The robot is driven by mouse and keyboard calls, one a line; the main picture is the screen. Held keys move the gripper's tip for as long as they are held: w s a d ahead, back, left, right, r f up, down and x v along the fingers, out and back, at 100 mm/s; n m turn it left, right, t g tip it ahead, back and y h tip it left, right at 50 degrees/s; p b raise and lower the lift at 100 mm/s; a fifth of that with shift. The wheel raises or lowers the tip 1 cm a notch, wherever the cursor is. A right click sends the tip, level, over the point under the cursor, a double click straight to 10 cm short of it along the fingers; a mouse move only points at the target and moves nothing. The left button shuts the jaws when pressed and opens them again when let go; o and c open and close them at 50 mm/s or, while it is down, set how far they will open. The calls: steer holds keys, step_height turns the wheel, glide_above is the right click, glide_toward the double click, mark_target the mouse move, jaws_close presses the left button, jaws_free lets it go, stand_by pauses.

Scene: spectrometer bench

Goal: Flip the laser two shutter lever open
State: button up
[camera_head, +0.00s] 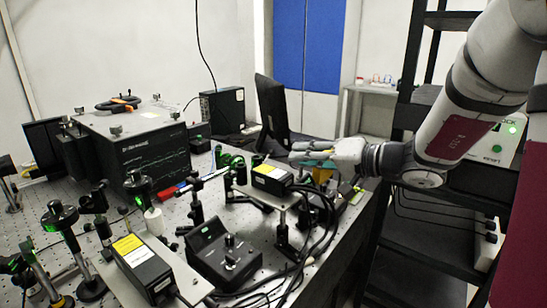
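Two black laser boxes with yellow and white labels stand on raised plates. One laser box (145,268) is at the front left, the other laser box (272,179) near the middle of the bench. I cannot read which is laser two, and I cannot make out a shutter lever on either. My gripper (298,154) reaches in from the right, fingers pointing left, just beyond and above the right end of the middle laser box in the picture. Whether it touches anything is unclear. The fingers are too small and overlapped to show their opening.
A black control box with a knob (224,259) sits between the lasers. Loose black cables (318,232) run along the bench's right side. Optic posts (196,205) crowd the left and middle. A large dark instrument (138,150) and a monitor (271,112) stand behind. A black rack (415,243) is at right.

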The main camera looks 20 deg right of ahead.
steer(key=x, duration=0.9)
steer(key=shift+s+a, duration=0.1)
steer(key=shift+s, duration=0.05)
steer(key=shift+c, duration=0.2)
jaws_close()
